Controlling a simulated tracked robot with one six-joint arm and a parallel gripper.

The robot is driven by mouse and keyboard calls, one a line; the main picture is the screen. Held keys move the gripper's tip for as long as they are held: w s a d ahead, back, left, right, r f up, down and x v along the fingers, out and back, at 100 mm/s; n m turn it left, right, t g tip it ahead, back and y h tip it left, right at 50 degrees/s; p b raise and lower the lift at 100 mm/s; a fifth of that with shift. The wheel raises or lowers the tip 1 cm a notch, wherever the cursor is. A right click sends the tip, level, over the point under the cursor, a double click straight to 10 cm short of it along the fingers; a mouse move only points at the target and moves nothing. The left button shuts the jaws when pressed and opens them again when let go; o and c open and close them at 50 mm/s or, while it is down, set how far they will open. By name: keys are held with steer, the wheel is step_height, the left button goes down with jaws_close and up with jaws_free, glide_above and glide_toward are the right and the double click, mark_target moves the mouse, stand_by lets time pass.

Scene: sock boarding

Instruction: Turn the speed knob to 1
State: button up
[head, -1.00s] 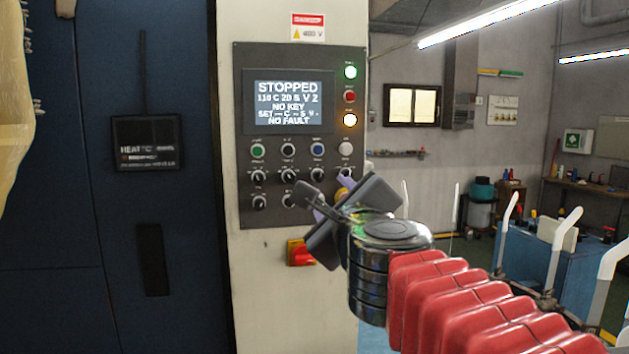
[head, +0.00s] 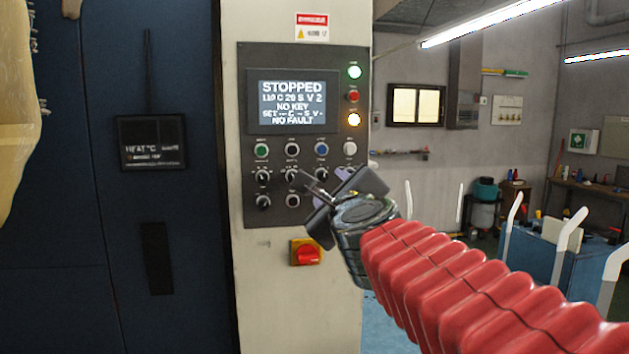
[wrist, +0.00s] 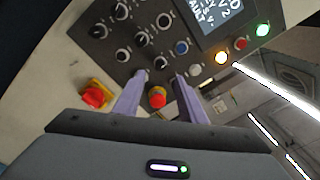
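The dark control panel (head: 247,215) carries several black knobs with white marks, and their labels are too small to read, so I cannot tell which is the speed knob. One knob (head: 321,174) is at the right of the upper knob row, just above my gripper (head: 328,181). Others are a middle knob (head: 292,176) and a left knob (head: 263,177). The display (head: 292,102) reads STOPPED, NO KEY, NO FAULT, with V 2. In the wrist view my gripper (wrist: 162,76) is open, its purple fingers apart in front of the panel, with no knob between them.
A red mushroom button (wrist: 157,97) on a yellow ring shows between the fingers in the wrist view. A red switch on a yellow plate (head: 306,253) is below the panel. Lit green (head: 354,72) and amber (head: 354,119) lamps are beside the display.

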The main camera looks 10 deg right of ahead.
mark_target(324, 178)
steer(key=shift+w+d, duration=0.15)
steer(key=shift+w, duration=1.8)
steer(key=shift+w+d, duration=0.1)
steer(key=shift+w, duration=1.85)
steer(key=shift+c, duration=0.6)
jaws_close()
